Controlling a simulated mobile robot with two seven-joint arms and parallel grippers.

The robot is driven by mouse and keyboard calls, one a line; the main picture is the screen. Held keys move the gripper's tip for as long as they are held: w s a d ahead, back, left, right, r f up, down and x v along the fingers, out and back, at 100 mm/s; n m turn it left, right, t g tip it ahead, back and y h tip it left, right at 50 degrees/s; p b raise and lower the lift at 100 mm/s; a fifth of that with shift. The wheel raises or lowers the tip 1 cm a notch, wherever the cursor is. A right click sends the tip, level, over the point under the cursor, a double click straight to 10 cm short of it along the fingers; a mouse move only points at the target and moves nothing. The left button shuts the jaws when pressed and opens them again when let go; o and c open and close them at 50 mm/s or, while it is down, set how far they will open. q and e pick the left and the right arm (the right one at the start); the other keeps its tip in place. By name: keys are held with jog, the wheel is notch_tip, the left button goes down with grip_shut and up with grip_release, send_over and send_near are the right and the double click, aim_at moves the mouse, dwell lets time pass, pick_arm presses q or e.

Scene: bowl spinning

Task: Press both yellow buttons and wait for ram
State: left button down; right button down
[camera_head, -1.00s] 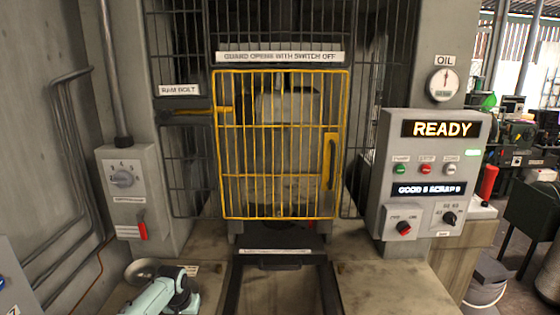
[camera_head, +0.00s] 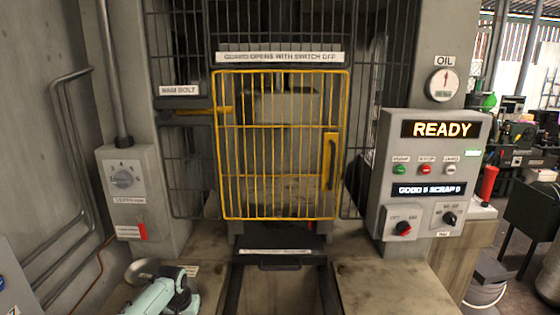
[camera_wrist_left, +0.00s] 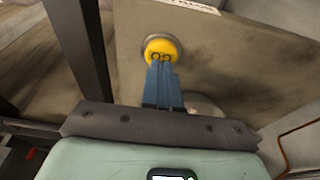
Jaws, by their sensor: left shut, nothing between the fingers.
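A yellow button (camera_wrist_left: 160,47) in a grey ring sits on a worn metal surface in the left wrist view. My left gripper (camera_wrist_left: 161,66) is shut and empty, its blue fingertips at the near edge of the button. I cannot tell whether they press it. In the head view my pale green left arm shows at the bottom left and its fingers are hidden. The second yellow button and my right gripper are not in view. The ram area stands behind a closed yellow guard (camera_head: 281,126). A display (camera_head: 438,129) reads READY.
A grey round dish-like thing (camera_head: 139,270) lies beside my left arm. A switch box (camera_head: 125,180) with a dial and red lever stands at left. The control panel (camera_head: 372,226) with coloured buttons and a red knob is at right. The right bench top (camera_head: 395,285) is bare.

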pick_arm(q)
jog(key=shift+f, duration=0.75)
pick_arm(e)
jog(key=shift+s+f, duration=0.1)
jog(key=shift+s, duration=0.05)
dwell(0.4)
pick_arm(q)
jog(key=shift+r, duration=0.15)
jog(key=shift+r, duration=0.6)
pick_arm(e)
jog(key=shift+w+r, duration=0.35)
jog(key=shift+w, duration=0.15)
